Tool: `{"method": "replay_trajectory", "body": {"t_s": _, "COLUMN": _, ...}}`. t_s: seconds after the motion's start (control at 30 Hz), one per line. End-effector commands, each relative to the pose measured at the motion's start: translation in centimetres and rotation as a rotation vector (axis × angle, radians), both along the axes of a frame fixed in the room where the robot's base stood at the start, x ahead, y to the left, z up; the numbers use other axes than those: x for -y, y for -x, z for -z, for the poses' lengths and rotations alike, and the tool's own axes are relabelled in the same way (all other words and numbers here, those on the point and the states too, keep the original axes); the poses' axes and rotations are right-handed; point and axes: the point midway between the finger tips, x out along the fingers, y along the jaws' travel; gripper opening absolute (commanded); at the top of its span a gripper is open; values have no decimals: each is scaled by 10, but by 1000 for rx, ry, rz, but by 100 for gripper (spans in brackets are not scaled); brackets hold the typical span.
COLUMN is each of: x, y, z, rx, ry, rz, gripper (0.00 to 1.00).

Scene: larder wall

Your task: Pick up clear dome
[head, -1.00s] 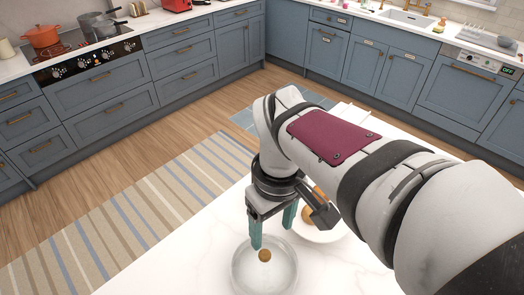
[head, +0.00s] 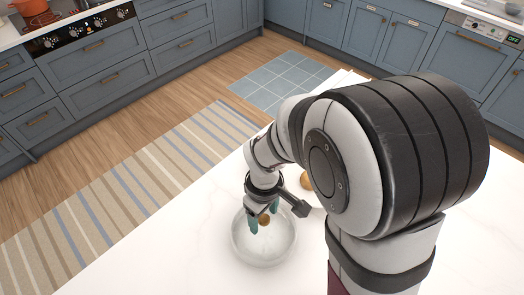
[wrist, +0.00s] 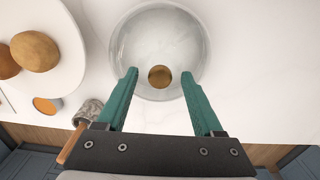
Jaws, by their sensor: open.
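The clear dome (head: 262,250) is a round glass cover with a small brass knob (head: 264,219) on top, standing on the white marble counter. It also shows from above in the wrist view (wrist: 135,40). My gripper (head: 264,213) is over the dome with its two teal fingers apart. In the wrist view the fingertips of my gripper (wrist: 158,76) lie left and right of the knob, with a gap visible on each side. The fingers hold nothing. How far the tips reach down beside the knob is hard to tell.
A white plate (wrist: 72,80) with brown rolls (wrist: 35,51) lies beside the dome, mostly behind my arm in the head view. A marbled cup (wrist: 88,112) stands close by. The counter left of the dome is clear. A striped rug (head: 120,200) lies on the floor.

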Motion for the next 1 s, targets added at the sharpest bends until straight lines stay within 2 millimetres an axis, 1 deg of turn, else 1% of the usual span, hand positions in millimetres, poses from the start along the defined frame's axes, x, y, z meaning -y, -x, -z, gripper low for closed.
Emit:
{"method": "replay_trajectory", "body": {"t_s": 0.07, "x": 0, "y": 0, "z": 0, "rx": 0, "ry": 0, "rz": 0, "gripper": 69}}
{"method": "replay_trajectory", "body": {"t_s": 0.17, "x": 0, "y": 0, "z": 0, "rx": 0, "ry": 0, "rz": 0, "gripper": 52}}
{"method": "replay_trajectory", "body": {"t_s": 0.2, "x": 0, "y": 0, "z": -1, "rx": 0, "ry": 0, "rz": 0, "gripper": 45}}
{"method": "replay_trajectory", "body": {"t_s": 0.27, "x": 0, "y": 0, "z": -1, "rx": 0, "ry": 0, "rz": 0, "gripper": 34}}
{"method": "replay_trajectory", "body": {"t_s": 0.4, "x": 0, "y": 0, "z": -1, "rx": 0, "ry": 0, "rz": 0, "gripper": 9}}
{"method": "replay_trajectory", "body": {"t_s": 0.47, "x": 0, "y": 0, "z": -1, "rx": 0, "ry": 0, "rz": 0, "gripper": 0}}
{"method": "replay_trajectory", "body": {"t_s": 1.0, "x": 0, "y": 0, "z": -1, "rx": 0, "ry": 0, "rz": 0, "gripper": 0}}
